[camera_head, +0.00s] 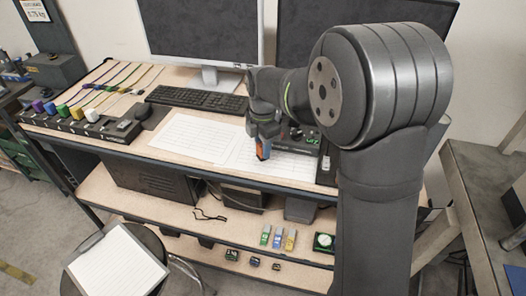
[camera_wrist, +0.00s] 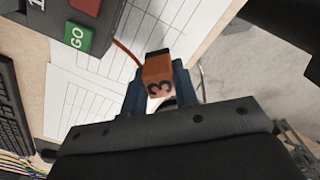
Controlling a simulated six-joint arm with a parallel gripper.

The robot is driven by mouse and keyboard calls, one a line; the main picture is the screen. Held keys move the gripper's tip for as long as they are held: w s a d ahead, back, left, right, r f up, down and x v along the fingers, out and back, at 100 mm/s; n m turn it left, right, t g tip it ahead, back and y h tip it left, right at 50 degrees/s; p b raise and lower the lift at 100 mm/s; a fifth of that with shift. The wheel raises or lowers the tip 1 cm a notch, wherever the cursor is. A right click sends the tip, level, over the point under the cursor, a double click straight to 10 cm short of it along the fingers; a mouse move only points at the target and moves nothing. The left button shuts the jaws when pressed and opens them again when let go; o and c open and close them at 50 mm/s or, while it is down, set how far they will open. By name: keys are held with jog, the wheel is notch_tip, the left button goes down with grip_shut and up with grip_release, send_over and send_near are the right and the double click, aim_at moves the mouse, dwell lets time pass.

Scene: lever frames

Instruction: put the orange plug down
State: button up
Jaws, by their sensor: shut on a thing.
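The orange plug (camera_wrist: 158,72) is marked with a 3 and has a dark end and an orange cable. My gripper (camera_wrist: 160,92) is shut on it, with a finger on each side in the wrist view. In the head view the orange plug (camera_head: 264,149) shows as a small orange patch below my gripper (camera_head: 264,138), over the white papers on the desk. I cannot tell how high above the desk it is.
Papers (camera_head: 195,138) lie in front of the keyboard (camera_head: 197,99). A box with a green GO button (camera_wrist: 77,37) is close to the plug. A row of coloured plugs (camera_head: 68,110) stands at the desk's left. A lower shelf (camera_head: 120,205) holds small items.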

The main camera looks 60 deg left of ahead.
jog(key=shift+f, duration=1.15)
jog(key=shift+f, duration=0.15)
jog(key=o, duration=1)
notch_tip(320, 180, up, 12)
jog(key=shift+r, duration=0.2)
jog(key=shift+f, duration=0.15)
